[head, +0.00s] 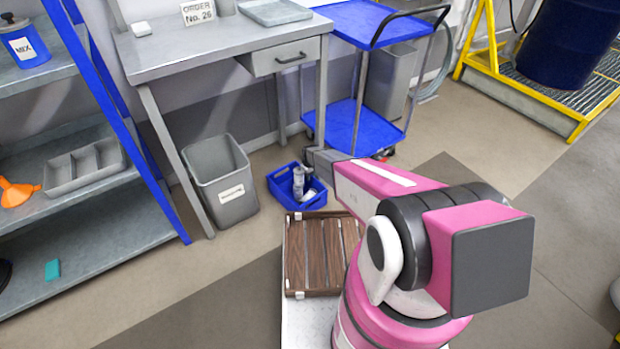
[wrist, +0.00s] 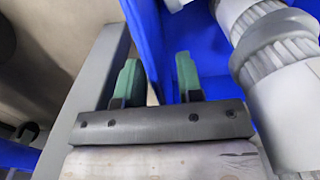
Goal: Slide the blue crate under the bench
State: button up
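The blue crate (head: 284,194) stands on the floor by the foot of the bench's front right leg, with white and grey bottle-like items inside. A ribbed grey-white item from the crate shows at right.
A grey bin (head: 222,180) stands left of the crate, by the bench's left leg. A blue trolley (head: 360,125) stands right of the bench. Blue-framed shelves (head: 75,215) are at left. A brown slatted wooden box (head: 310,255) lies nearer me.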

notch_tip(320, 180, up, 10)
jog(key=shift+f, duration=0.1)
dwell(0.6)
